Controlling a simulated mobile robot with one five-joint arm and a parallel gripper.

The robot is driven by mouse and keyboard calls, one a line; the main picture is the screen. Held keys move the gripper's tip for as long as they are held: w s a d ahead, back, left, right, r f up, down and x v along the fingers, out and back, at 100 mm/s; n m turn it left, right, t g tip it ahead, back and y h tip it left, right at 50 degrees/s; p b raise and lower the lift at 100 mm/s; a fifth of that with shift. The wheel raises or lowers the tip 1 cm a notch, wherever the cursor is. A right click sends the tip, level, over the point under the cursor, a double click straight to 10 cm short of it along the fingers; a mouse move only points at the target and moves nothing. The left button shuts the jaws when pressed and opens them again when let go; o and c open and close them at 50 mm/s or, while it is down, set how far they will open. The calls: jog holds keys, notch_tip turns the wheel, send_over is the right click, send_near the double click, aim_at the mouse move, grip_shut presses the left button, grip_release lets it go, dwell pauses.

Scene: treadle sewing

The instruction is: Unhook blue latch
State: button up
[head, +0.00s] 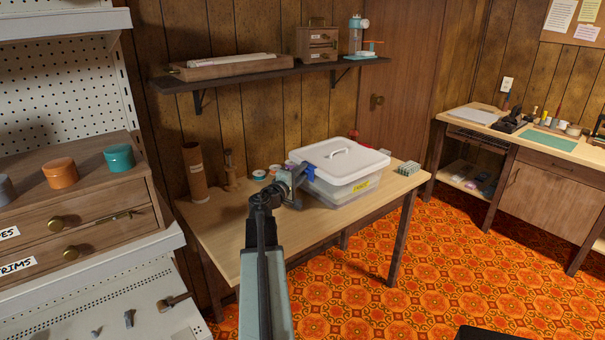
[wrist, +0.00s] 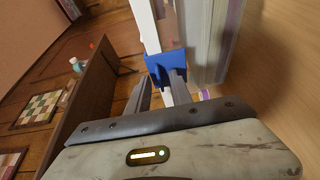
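A clear storage box (head: 335,186) with a white lid (head: 340,158) and a yellow label stands on the wooden table. A blue latch (head: 307,172) sits at the lid's left end; in the wrist view the blue latch (wrist: 165,64) is against the white lid edge, right at my fingertips. My gripper (head: 294,180) is at that left end of the box. In the wrist view my gripper (wrist: 161,84) has its two fingers apart, with a gap between them. The right fingertip overlaps the latch in the picture; whether it touches is unclear.
The table (head: 225,225) is clear at its front left. A brown cylinder (head: 195,172) and small spools stand behind on the left. A green-grey block (head: 409,168) lies right of the box. A shelf (head: 270,72) hangs above. Drawers (head: 80,200) stand left.

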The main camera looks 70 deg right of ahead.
grip_shut()
jog(key=h+b, duration=0.1)
jog(key=b, duration=0.2)
jog(key=f+n+h+b, duration=0.1)
jog(key=b, duration=0.2)
jog(key=shift+w+a+h, duration=0.15)
jog(key=shift+a+h, duration=0.15)
jog(key=shift+a, duration=0.1)
grip_release()
